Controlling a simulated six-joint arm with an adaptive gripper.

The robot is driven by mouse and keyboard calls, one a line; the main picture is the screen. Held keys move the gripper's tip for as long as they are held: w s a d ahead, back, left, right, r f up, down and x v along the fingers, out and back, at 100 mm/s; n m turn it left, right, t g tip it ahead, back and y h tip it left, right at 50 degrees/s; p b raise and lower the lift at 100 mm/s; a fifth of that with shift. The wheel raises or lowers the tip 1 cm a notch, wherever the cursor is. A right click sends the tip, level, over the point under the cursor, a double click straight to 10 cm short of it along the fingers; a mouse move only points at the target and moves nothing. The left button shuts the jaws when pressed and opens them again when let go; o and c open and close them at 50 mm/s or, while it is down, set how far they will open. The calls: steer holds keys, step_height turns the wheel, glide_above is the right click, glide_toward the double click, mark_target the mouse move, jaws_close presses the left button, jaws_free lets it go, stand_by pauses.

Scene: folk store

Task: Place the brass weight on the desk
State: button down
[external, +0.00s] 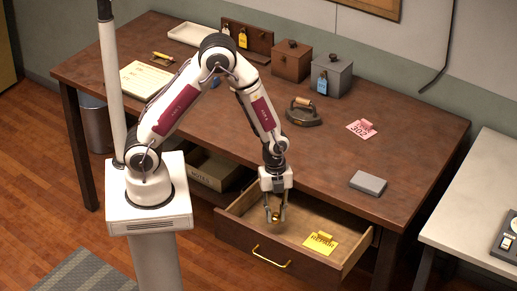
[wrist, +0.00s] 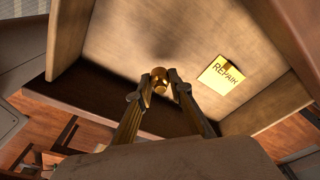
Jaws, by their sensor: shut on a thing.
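My gripper (external: 274,213) is shut on the brass weight (wrist: 160,78), a small golden knobbed piece held between the fingertips. The gripper (wrist: 160,90) points down over the open drawer (external: 232,231). In the external view the weight (external: 275,217) is small and partly hidden by the fingers. I cannot tell whether the weight touches the drawer floor. The desk (external: 235,110) is a brown wooden table with its top above and behind the drawer.
A yellow REPAIR tag (external: 321,243) lies in the drawer. On the desktop are a grey block (external: 368,184), a pink tag (external: 361,128), an old iron (external: 303,112), two boxes (external: 331,75) and a paper pad (external: 146,79). The front middle of the desktop is clear.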

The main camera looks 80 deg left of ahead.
steer(key=shift+f, duration=1.1)
steer(key=shift+f, duration=1.85)
steer(key=shift+f, duration=0.2)
steer(key=c, duration=1.8)
jaws_free()
steer(key=shift+r, duration=0.1)
